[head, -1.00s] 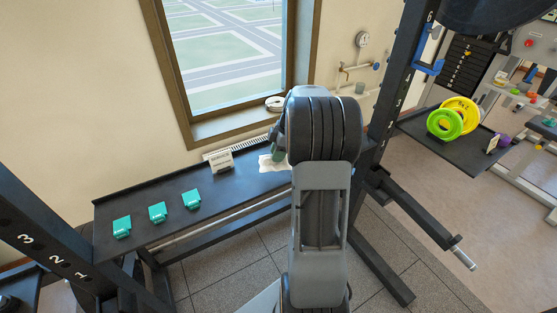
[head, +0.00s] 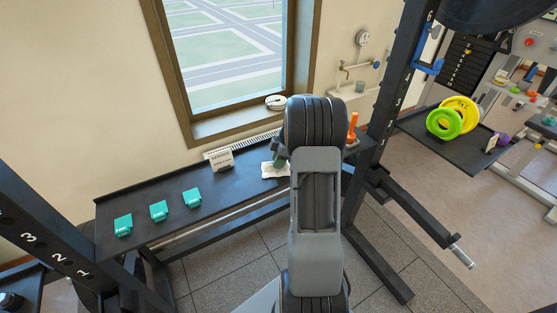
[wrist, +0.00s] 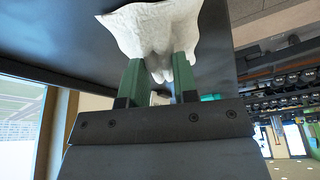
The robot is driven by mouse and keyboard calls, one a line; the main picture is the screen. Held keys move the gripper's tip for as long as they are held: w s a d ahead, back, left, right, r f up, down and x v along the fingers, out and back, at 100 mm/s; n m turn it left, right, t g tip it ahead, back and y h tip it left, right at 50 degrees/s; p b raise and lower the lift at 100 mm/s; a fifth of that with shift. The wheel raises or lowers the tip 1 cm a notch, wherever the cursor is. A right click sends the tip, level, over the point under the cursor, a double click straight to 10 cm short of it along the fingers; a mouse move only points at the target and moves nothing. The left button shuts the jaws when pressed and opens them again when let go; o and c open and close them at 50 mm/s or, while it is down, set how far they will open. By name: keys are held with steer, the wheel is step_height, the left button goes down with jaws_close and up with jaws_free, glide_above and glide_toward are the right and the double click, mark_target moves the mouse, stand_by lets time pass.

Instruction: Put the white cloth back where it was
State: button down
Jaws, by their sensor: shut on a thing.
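The white cloth (head: 275,171) lies at the right part of the dark shelf (head: 236,190), beside my arm. In the wrist view the crumpled cloth (wrist: 150,30) spreads past the green fingertips, with folds bunched between them. My gripper (wrist: 157,66) is shut on the cloth. In the head view my gripper (head: 279,161) is mostly hidden by my arm, and only a bit of it shows at the cloth. The cloth is at or just above the shelf surface; I cannot tell whether it touches.
Several teal blocks (head: 158,210) and a small white sign (head: 221,160) stand left on the shelf. An orange object (head: 352,129) stands behind my arm at right. A window (head: 228,50) is above. A rack upright (head: 390,100) stands right of my arm.

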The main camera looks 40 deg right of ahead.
steer(key=shift+f, duration=0.2)
steer(key=c, duration=0.9)
jaws_free()
